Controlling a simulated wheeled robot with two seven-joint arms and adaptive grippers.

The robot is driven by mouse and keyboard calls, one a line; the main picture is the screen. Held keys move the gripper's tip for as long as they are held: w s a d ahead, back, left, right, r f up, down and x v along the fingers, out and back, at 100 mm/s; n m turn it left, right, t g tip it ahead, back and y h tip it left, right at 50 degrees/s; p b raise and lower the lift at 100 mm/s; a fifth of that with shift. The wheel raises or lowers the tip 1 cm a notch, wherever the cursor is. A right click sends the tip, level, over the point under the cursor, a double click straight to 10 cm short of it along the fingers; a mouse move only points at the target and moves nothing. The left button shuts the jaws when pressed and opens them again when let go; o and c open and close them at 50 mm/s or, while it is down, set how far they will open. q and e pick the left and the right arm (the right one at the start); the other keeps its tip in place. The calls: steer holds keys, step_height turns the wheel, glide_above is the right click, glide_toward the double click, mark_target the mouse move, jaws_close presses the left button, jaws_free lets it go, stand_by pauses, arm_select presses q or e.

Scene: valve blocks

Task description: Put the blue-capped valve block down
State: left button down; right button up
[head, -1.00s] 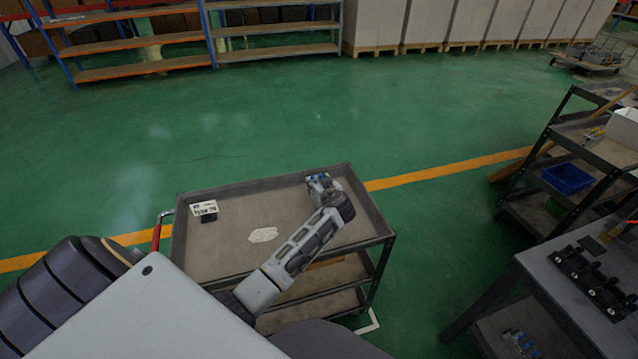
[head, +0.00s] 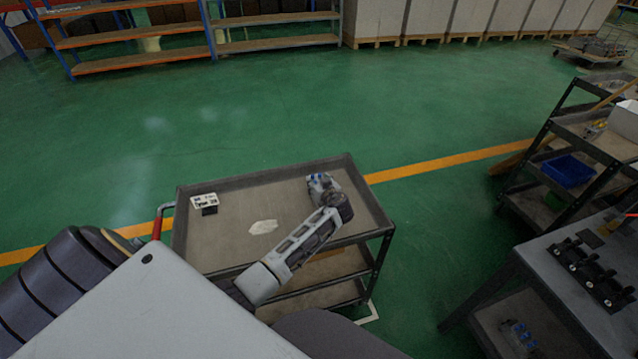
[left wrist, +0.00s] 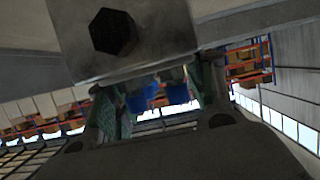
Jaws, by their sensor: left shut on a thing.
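The blue-capped valve block (head: 318,183) is a grey metal block with blue caps. In the head view it is at the far right part of the grey cart top (head: 235,235), at the end of my left arm. My left gripper (head: 326,191) is shut on it, partly hidden by my wrist. In the left wrist view the block (left wrist: 135,40) fills the top middle, with a dark hexagonal hole and blue caps between the fingers (left wrist: 155,100). I cannot tell whether its underside touches the cart top. My right gripper is not in view.
A small black-and-white sign (head: 205,202) stands at the cart's left, and a pale patch (head: 263,227) lies mid-top. The cart has a raised rim. A grey table (head: 560,285) with black parts and a shelf trolley with a blue bin (head: 568,172) are at right.

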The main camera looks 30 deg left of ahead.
arm_select(q)
steer(key=shift+w+r, duration=0.1)
steer(key=shift+r, duration=0.1)
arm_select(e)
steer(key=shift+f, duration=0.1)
arm_select(q)
steer(key=c, duration=0.6)
jaws_free()
steer(key=shift+f, duration=0.15)
steer(key=shift+o, duration=0.2)
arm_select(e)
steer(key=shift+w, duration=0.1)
arm_select(q)
steer(key=shift+v, duration=0.95)
steer(key=v, duration=1)
steer(key=shift+b, duration=0.35)
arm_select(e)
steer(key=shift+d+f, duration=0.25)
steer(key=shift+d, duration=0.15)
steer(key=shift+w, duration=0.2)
